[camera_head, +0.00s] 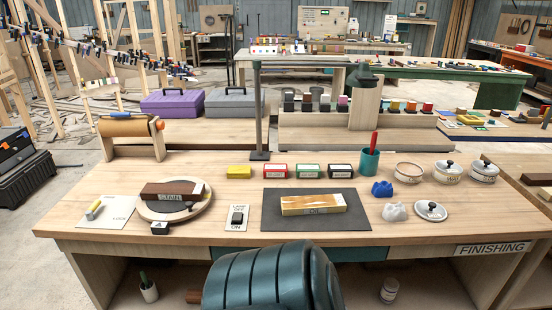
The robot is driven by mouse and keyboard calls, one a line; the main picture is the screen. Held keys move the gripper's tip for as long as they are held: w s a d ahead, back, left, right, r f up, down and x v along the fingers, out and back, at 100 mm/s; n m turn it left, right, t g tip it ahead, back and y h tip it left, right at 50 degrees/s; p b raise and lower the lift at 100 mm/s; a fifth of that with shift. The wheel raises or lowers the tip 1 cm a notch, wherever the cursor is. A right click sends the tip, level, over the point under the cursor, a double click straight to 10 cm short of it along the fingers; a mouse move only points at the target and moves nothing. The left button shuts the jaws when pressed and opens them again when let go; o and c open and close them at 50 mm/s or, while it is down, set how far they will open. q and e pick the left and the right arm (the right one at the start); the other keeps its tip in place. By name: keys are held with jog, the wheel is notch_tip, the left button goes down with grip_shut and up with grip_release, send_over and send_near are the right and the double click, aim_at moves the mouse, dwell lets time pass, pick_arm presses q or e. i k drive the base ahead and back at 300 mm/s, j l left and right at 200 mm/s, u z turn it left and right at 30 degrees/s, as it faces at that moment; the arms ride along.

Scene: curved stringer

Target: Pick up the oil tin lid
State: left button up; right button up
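A round pale lid with a dark knob (431,210) lies flat on the right part of the finishing bench, knob up. Behind it and to its left stands an open tin (408,173) with no lid on; its label is too small to read. To its right, a tin labelled WAX (447,174) and another tin (484,173) both have knobbed lids on. Neither of my grippers shows in the head view.
A dark mat (300,222) with a wood piece lies further left. The wooden bench (440,235) is clear in front of the lid.

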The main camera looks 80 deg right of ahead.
aim_at(429, 210)
jog(key=z, duration=3.7)
